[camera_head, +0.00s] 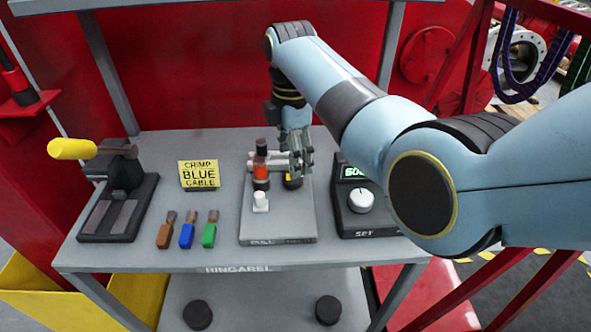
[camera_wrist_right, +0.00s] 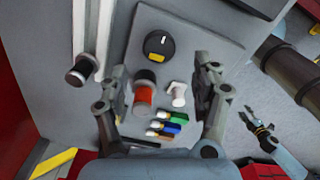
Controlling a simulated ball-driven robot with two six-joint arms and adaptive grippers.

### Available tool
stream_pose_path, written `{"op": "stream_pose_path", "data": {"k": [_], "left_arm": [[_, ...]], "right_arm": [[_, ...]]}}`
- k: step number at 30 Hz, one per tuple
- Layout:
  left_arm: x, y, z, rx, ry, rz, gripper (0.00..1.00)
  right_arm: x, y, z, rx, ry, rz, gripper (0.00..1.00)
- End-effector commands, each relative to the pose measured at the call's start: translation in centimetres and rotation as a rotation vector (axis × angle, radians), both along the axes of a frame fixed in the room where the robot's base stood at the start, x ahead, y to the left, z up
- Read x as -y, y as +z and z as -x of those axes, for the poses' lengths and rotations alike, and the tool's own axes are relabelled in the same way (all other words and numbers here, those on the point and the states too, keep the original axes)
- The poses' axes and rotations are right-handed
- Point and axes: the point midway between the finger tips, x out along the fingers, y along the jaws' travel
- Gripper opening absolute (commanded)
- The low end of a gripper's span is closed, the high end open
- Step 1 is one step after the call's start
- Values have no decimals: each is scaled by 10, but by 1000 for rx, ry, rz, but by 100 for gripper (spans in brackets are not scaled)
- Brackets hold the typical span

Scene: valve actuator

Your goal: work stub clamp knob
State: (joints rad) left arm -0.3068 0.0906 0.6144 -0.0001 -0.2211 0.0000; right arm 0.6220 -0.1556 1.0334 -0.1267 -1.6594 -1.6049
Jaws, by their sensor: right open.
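A black round knob with a yellow mark (camera_wrist_right: 159,45) sits on the grey panel (camera_wrist_right: 205,25); in the head view only part of it shows under my right gripper. A red-orange cylinder with a dark cap (camera_head: 261,172) and a white toggle (camera_head: 261,201) stand on the same panel. Which of these is the stub clamp knob I cannot tell. My right gripper (camera_head: 292,160) is over the panel. In the wrist view its fingers (camera_wrist_right: 163,85) are apart, with the red-orange cylinder and toggle seen between them. A dark jaw-like shape (camera_wrist_right: 260,130) is probably my left gripper.
A box with a white dial (camera_head: 361,201) stands right of the panel, partly behind my right arm. Brown, blue and green cable pieces (camera_head: 187,235) lie to the left, before a yellow sign (camera_head: 199,174). A yellow-handled press (camera_head: 118,205) stands at far left.

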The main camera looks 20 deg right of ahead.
Motion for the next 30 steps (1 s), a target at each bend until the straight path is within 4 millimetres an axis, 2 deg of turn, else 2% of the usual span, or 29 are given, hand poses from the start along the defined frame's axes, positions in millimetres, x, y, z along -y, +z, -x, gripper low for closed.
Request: {"op": "stream_pose_path", "data": {"k": [3,9,13,20,30], "left_arm": [[-1,-3,2,-3,-1,-1,40],[9,-7,-6,8,3,11,40],[15,-7,-12,18,5,18,40],[14,-7,-12,20,4,16,40],[8,-7,-10,14,3,10,40]], "right_arm": [[1,-25,1,-3,-1,1,65],[0,-50,0,-1,-1,0,65],[0,-55,0,1,-1,0,65],[0,-55,0,1,-1,0,65],[1,-55,0,1,-1,0,22]]}}
